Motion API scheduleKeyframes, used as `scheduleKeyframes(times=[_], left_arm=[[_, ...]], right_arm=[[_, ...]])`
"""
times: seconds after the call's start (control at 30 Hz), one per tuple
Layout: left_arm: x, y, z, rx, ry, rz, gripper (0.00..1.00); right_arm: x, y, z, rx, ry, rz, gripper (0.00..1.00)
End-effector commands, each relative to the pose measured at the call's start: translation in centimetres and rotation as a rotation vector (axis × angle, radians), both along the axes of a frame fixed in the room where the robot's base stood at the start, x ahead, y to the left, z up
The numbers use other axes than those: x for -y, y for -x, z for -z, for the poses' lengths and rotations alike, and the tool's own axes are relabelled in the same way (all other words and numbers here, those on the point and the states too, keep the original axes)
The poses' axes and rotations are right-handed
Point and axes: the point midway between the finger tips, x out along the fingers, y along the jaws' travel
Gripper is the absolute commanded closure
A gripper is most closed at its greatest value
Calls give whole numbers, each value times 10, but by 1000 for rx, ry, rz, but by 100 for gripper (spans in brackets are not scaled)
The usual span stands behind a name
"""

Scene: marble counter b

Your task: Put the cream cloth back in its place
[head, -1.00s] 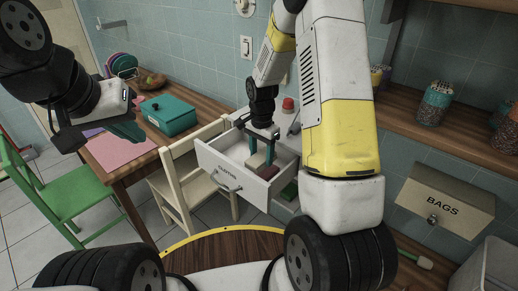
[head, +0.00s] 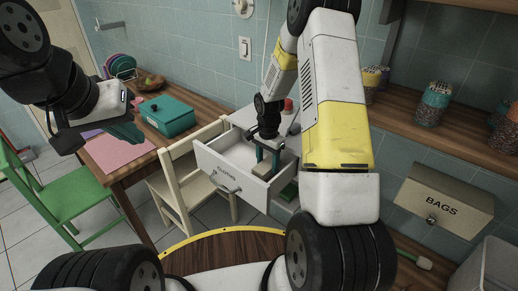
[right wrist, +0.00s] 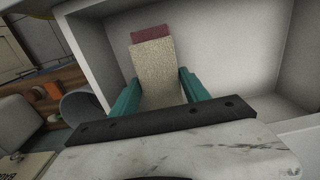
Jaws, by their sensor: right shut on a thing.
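The cream cloth (right wrist: 155,62) is a folded block between the teal fingers of my right gripper (right wrist: 160,92) in the right wrist view. The right gripper (head: 268,158) reaches down into the open white drawer (head: 252,192), near its right end, and is shut on the cloth. A maroon cloth (right wrist: 152,34) shows just beyond the cream one, inside the drawer. In the head view the cloths are mostly hidden by the fingers. My left gripper (head: 126,131) hangs above the pink mat, far from the drawer; its opening is unclear.
The drawer has a labelled front and bare floor to the left of the gripper. A cream chair (head: 190,175) stands close to the drawer's left. A teal box (head: 168,116) sits on the wooden table. A bags box (head: 445,195) is at the right.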

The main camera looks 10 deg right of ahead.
Motion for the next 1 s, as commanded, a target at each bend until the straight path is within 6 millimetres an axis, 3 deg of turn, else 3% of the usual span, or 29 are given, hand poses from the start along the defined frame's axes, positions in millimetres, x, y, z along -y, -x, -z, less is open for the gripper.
scheduleKeyframes(times=[0.07,0.1,0.2,0.63,1.0], left_arm=[[0,0,0,0,0,0,100],[0,0,0,0,0,0,100],[0,0,0,0,0,0,100],[0,0,0,0,0,0,100],[0,0,0,0,0,0,100]], right_arm=[[0,0,2,-1,0,0,92],[0,0,3,-1,0,0,44],[0,0,3,0,0,0,25],[0,-1,-6,3,0,1,25],[0,-1,-80,4,1,0,25]])
